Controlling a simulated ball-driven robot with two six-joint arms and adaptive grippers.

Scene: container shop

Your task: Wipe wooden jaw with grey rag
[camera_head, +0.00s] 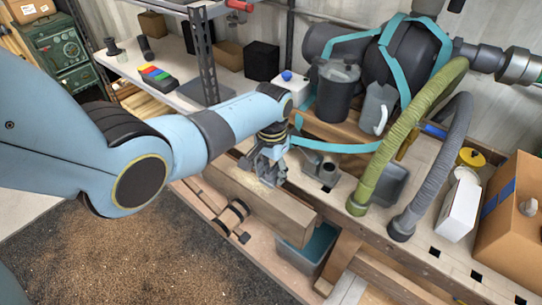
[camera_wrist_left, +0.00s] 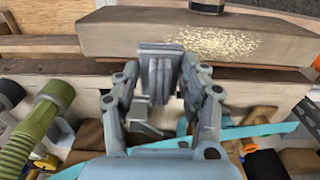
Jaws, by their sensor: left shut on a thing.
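The wooden jaw (camera_head: 290,214) is a long pale beam along the front edge of the workbench. Pale yellow crumbs, like sawdust (camera_head: 260,187), lie on it, and the patch of crumbs also shows in the left wrist view (camera_wrist_left: 222,42). My left gripper (camera_head: 268,168) reaches down over the jaw beside the crumbs. In the left wrist view, its fingers (camera_wrist_left: 160,88) are closed on a grey folded piece, seemingly the grey rag (camera_wrist_left: 157,66), close to the jaw (camera_wrist_left: 120,32). I cannot tell whether the rag touches the wood. My right gripper is in neither view.
Behind the jaw stand a dark pot (camera_head: 338,92), a grey jug (camera_head: 376,108) and a teal strap (camera_head: 330,147). A green hose (camera_head: 405,130) and a grey hose (camera_head: 437,165) rise to the right. A grey bin (camera_head: 305,252) sits below the jaw's right end.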

